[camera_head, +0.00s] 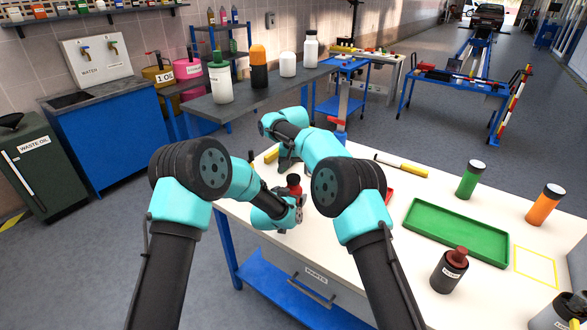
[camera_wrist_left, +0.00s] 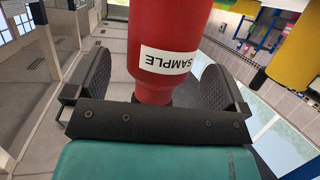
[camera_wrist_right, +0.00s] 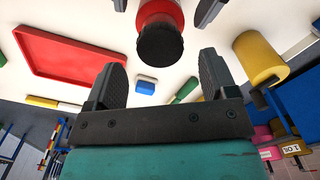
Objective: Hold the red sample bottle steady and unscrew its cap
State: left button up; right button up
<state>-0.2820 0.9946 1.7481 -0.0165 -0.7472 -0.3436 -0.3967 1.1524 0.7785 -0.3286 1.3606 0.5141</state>
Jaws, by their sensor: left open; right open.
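The red sample bottle (camera_head: 293,180) is partly hidden by my arms in the head view. In the left wrist view the bottle (camera_wrist_left: 168,40), with its white SAMPLE label, lies between the spread fingers of my left gripper (camera_wrist_left: 160,85), which is open; a gap shows at the left finger. In the right wrist view the bottle's black cap (camera_wrist_right: 160,43) faces my right gripper (camera_wrist_right: 160,70). That gripper is open, and the cap appears just beyond its fingertips, roughly centred between them. The right gripper's fingers are hard to make out in the head view.
A green tray (camera_head: 455,236) lies on the white table, with a green bottle (camera_head: 468,180), an orange bottle (camera_head: 543,205) and a dark grey bottle (camera_head: 449,270) around it. A red tray (camera_wrist_right: 80,62) and a yellow cylinder (camera_wrist_right: 260,57) lie near the right gripper.

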pick_arm(q)
jog(key=v, duration=1.4)
jog(key=shift+s+r, duration=0.1)
pick_arm(e)
jog(key=o, duration=0.4)
